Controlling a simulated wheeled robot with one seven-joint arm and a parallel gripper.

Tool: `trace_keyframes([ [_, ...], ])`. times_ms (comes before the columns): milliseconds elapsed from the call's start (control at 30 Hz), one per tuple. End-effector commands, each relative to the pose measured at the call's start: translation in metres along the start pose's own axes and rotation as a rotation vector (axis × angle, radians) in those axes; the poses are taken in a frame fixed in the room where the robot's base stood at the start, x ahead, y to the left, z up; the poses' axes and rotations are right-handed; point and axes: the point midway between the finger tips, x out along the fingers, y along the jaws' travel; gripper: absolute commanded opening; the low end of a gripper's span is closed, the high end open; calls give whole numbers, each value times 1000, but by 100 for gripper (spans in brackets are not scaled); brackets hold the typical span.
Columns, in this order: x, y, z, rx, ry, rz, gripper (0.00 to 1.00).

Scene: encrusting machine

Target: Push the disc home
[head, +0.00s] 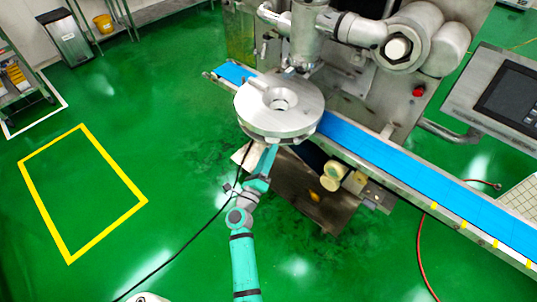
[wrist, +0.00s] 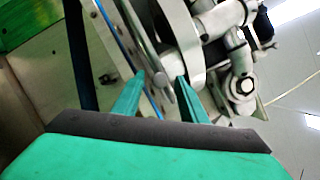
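The disc (head: 258,119) is a thick round silver metal piece with a central hole and a raised part on top. In the head view it sits over the blue belt, below the machine's metal column. My gripper (head: 271,150) is at the disc's near lower edge, partly hidden under or behind it. In the wrist view my gripper (wrist: 162,76) has its two green fingers apart. A thin grey metal rod (wrist: 158,72) shows between or just beyond the fingertips; I cannot tell if they touch it. A curved metal rim (wrist: 190,60), apparently the disc, is close beyond the right finger.
The blue conveyor belt (head: 385,155) runs down to the right. Pipes and a motor housing (head: 405,42) stand above it, and a control panel (head: 508,95) is at right. A black cable (head: 180,248) lies on the green floor. The yellow-outlined floor area (head: 82,190) is clear.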

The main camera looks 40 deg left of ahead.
Motion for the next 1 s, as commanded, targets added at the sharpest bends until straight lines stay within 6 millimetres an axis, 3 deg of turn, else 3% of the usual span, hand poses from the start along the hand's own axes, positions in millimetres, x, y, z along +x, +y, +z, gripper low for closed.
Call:
trace_keyframes([
  [33,0,0,0,0,0,0,36],
  [200,0,0,0,0,0,0,0],
  [400,6,0,-2,-1,1,-2,0],
  [800,81,-1,-33,-1,1,-3,0],
  [1000,90,0,-37,-1,0,0,0],
])
